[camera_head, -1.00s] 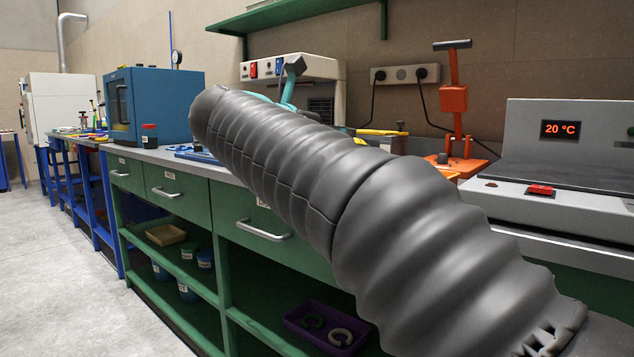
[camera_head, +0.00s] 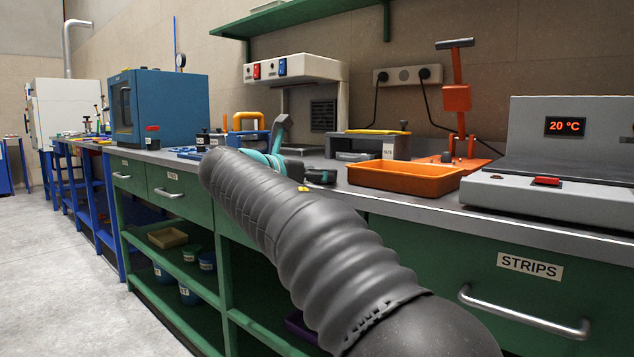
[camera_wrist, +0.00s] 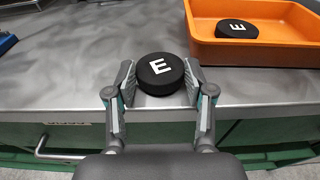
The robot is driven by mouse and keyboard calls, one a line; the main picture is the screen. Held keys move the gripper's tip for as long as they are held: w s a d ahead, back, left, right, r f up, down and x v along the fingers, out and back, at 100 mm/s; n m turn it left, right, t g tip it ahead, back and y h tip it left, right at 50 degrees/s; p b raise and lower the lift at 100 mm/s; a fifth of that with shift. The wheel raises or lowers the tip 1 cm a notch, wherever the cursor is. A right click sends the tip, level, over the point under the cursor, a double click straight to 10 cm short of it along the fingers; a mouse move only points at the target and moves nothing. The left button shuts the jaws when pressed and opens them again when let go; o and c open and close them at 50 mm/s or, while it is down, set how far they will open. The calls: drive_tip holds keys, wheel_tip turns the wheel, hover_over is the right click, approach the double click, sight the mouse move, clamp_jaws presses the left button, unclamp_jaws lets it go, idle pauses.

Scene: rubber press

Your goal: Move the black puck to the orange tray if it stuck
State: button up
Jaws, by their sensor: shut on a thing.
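My gripper (camera_wrist: 160,84) is shut on a black puck (camera_wrist: 160,70) with a white letter E on top, one finger on each side of it. The puck is over the grey bench top near its front edge; I cannot tell whether it touches the bench. The orange tray (camera_wrist: 265,55) is to the right of the held puck in the wrist view, and a second black puck marked E (camera_wrist: 237,28) lies inside it. In the head view the orange tray (camera_head: 405,182) stands on the bench, right of my gripper (camera_head: 322,177). The held puck is not clear there.
A grey heated unit reading 20 °C (camera_head: 566,127) stands right of the tray. An orange hand press (camera_head: 457,98) and a low grey box (camera_head: 370,146) are behind it. A blue oven (camera_head: 160,105) is at left. Bare bench lies around the held puck.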

drive_tip(key=shift+f, duration=0.2)
drive_tip(key=o, duration=1.2)
drive_tip(key=shift+f, duration=0.1)
drive_tip(key=shift+r, duration=0.25)
drive_tip(key=p+v, duration=0.1)
drive_tip(key=v, duration=1.1)
drive_tip(key=shift+f+p, duration=0.1)
drive_tip(key=shift+p, duration=0.25)
